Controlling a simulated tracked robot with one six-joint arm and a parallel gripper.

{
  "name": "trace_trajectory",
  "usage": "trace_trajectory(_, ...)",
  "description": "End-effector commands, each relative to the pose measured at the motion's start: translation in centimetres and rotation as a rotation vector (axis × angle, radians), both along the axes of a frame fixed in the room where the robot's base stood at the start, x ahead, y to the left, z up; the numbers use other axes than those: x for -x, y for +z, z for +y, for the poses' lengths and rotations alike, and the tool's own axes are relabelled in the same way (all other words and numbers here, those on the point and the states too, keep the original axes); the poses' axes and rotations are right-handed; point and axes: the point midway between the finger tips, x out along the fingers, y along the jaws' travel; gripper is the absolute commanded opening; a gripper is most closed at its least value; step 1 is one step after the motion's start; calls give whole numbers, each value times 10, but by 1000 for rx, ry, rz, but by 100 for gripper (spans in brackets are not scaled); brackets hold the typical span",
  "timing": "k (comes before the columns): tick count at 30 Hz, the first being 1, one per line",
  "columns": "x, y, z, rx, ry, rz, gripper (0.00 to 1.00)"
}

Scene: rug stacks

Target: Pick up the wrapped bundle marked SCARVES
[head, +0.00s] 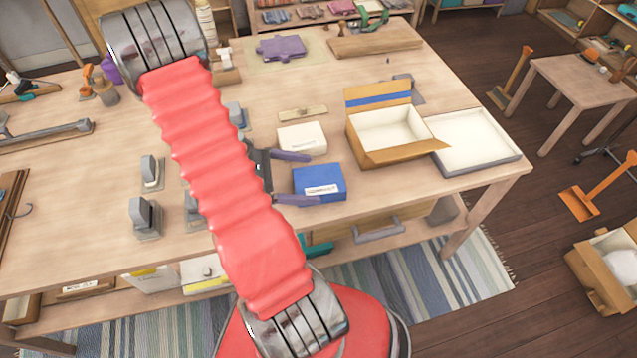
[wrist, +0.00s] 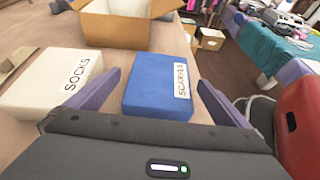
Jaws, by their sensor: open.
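The blue wrapped bundle (head: 318,179) lies on the workbench near its front edge. In the wrist view the blue bundle (wrist: 152,84) has a white label on its right side that appears to read SCARVES. My gripper (head: 310,178) is open, with one purple finger on each side of the bundle's near part. In the wrist view my gripper (wrist: 159,77) shows the bundle between its fingers, with gaps on both sides. A white bundle (wrist: 60,82) marked SOCKS lies left of the left finger; it also shows in the head view (head: 302,139).
An open cardboard box (head: 385,130) stands beyond the bundle, with a shallow white tray (head: 476,141) to its right. Grey stands (head: 145,215) are at the left of the bench. The bench's right front corner is clear.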

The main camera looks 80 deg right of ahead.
Motion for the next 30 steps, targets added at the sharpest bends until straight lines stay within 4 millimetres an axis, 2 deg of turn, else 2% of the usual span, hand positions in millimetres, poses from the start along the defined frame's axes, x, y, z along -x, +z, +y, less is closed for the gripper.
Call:
trace_trajectory(11,2,-1,-1,0,0,0,100)
trace_trajectory(23,40,-16,-18,0,-2,1,100)
trace_trajectory(30,45,-18,-21,1,2,0,100)
